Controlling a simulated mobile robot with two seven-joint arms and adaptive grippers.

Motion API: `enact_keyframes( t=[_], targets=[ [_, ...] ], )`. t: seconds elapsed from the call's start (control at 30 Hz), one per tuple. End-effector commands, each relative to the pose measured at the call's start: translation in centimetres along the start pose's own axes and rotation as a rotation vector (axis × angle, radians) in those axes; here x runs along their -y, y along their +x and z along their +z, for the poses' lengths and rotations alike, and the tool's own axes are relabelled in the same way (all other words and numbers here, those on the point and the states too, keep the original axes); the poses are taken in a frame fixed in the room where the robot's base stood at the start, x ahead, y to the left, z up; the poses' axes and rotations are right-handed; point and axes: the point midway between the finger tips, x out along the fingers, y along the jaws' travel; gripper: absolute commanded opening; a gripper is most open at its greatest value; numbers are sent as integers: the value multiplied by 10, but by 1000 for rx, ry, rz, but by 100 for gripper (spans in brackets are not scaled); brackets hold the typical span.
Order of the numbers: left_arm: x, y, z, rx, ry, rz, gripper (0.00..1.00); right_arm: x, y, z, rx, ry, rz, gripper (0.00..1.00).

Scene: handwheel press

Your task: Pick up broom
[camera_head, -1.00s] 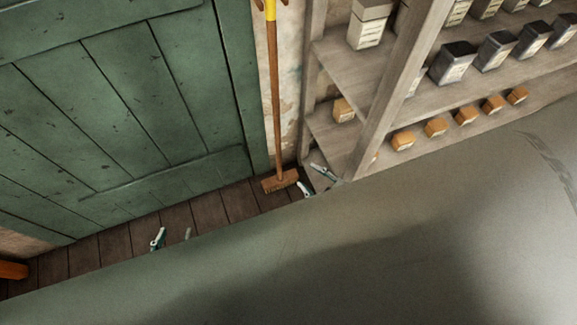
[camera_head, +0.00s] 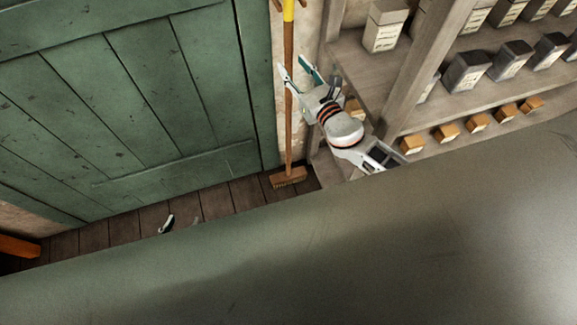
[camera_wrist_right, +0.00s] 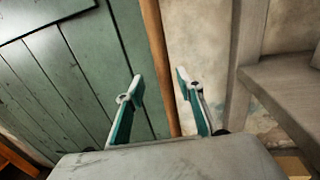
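The broom (camera_head: 289,135) stands upright against the wall beside the green door, with its brush head on the plank floor and a yellow section high on its wooden handle. My right gripper (camera_head: 293,66) is open at the handle's upper part. In the right wrist view, the broom handle (camera_wrist_right: 157,55) runs between the two spread fingers of the right gripper (camera_wrist_right: 159,80); I cannot tell whether it is within their reach or behind them. My left gripper (camera_head: 181,223) is low near the floor, with only its fingertips showing apart; the rest is hidden by my grey body.
A wooden shelf unit (camera_head: 408,75) with tins and small orange boxes stands right of the broom, close to my right arm. The green door (camera_head: 120,110) is on the left. An orange object (camera_head: 18,247) sits at the lower left edge.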

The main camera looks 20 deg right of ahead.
Motion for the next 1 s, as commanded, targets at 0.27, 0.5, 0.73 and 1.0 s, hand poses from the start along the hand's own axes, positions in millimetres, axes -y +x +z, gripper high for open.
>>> enact_keyframes(
  t=[0.27, 0.5, 0.73, 1.0],
  targets=[
    [2, -4, -10, -8, 0, -2, 40, 6, 37, 11, 1, 4, -1, 37],
    [2, -3, -9, -9, 0, -2, 40, 7, 48, 10, -1, 4, 0, 37],
    [2, -3, -6, -4, 0, -1, 40, 7, 48, 10, -1, 4, 0, 16],
    [1, -3, -4, 0, 0, -1, 40, 7, 49, 14, 7, 4, -1, 0]
  ],
)
